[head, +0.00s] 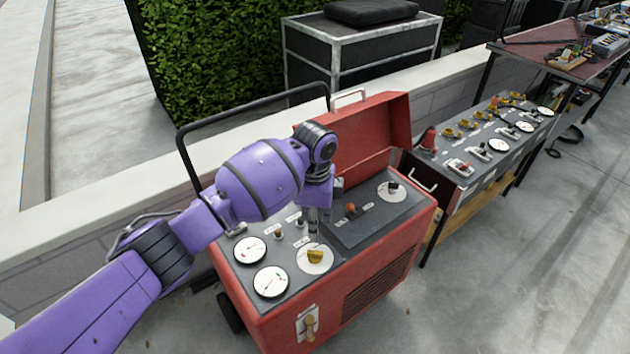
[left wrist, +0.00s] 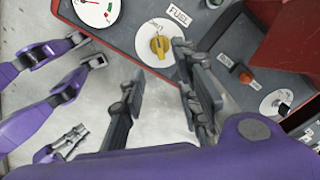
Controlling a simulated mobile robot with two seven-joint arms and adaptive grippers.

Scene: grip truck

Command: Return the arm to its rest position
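My left arm, purple with dark joints, comes in from the left in the head view. Its gripper (head: 314,215) points down over the control panel (head: 375,217) of a red wheeled machine. In the left wrist view the gripper's two dark fingers (left wrist: 159,68) stand apart with nothing between them. A yellow knob (left wrist: 160,45) on a white dial lies just beyond the fingertips; it also shows in the head view (head: 316,257). I cannot tell the exact gap between fingers and panel.
The red machine has a raised lid (head: 368,130) and a black handle bar (head: 255,100). A second panel unit (head: 485,135) and a table (head: 540,42) stand to the right. A low wall (head: 70,225) and hedge are behind. Open concrete floor (head: 545,255) lies at the front right.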

